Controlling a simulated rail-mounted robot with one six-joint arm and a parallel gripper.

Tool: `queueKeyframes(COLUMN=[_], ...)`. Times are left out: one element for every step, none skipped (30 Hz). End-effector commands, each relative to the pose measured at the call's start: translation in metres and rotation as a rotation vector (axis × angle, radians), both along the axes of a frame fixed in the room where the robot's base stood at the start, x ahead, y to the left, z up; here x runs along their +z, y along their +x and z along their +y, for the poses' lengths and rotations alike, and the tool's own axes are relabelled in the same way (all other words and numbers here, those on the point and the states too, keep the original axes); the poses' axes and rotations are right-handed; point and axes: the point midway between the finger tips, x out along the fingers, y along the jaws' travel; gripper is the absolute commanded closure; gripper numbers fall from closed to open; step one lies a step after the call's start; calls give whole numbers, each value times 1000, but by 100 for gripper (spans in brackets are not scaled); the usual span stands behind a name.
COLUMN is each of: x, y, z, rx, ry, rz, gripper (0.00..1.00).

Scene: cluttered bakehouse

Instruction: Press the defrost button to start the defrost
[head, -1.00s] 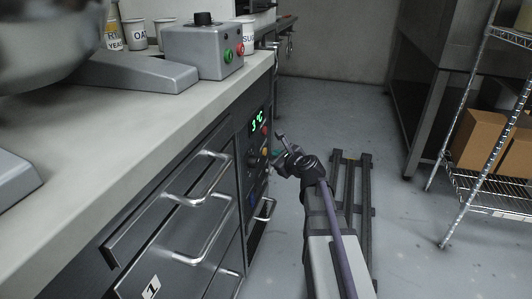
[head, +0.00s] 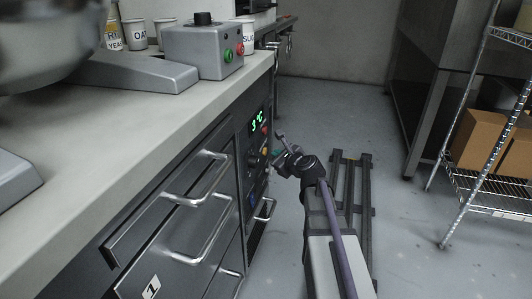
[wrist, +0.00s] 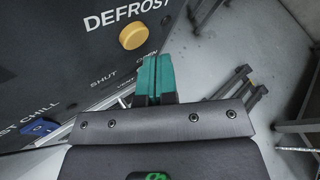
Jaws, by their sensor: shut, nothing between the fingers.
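The defrost button (wrist: 133,36) is a round yellow button on the dark panel, under the white word DEFROST in the wrist view. My gripper (wrist: 153,60) is shut and empty, its green fingertips just below and to the right of the button in that view. Whether the tips touch the panel cannot be told. In the head view my gripper (head: 270,153) is beside the control panel (head: 256,170) of the drawer unit. A green display (head: 257,121) on that panel is lit.
A blue switch (wrist: 38,128) and the labels SHUT, OPEN and VENT are on the same panel. Drawer handles (head: 200,180) stick out from the cabinet. A wire shelf (head: 480,190) with cardboard boxes stands right. Floor between is mostly free.

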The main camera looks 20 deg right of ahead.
Motion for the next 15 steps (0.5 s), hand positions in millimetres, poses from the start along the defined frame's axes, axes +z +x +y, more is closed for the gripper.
queueKeyframes(x=[0, 0, 0, 0, 0, 0, 0, 0, 0, 0, 0, 0, 0, 0, 0], y=[0, 0, 0, 0, 0, 0, 0, 0, 0, 0, 0, 1, 1, 2, 3], z=[0, 0, 0, 0, 0, 0, 0, 0, 0, 0, 0, 1, 2, 2, 4], rx=[0, 0, 0, 0, 0, 0, 0, 0, 0, 0, 0, 0, 0, 0, 1], ry=[0, 0, 0, 0, 0, 0, 0, 0, 0, 0, 0, 0, 0, 0, 0], rz=[0, 0, 0, 0, 0, 0, 0, 0, 0, 0, 0, 0, 0, 0, 0], gripper=[100, 100, 100, 100, 100, 100, 100, 100, 100, 100, 100, 100, 100, 100, 100])
